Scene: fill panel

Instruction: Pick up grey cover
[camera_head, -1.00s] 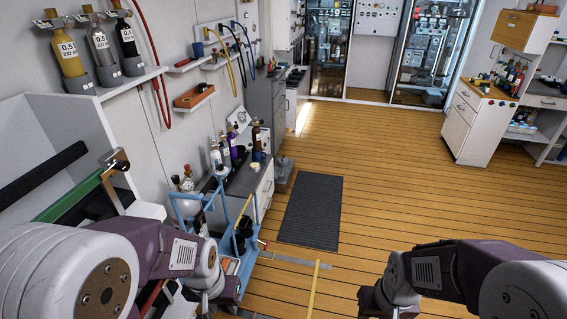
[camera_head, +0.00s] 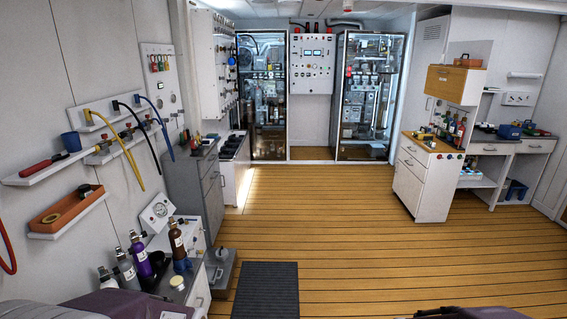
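I cannot make out a grey cover with certainty in the head view.
A dark mat (camera_head: 266,290) lies on the plank floor (camera_head: 340,220), which is clear in the middle. A bench with bottles (camera_head: 178,240) and drawer cabinets (camera_head: 195,190) line the left wall. Glass cabinets (camera_head: 365,100) stand at the back. A white drawer unit (camera_head: 424,180) stands at right.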

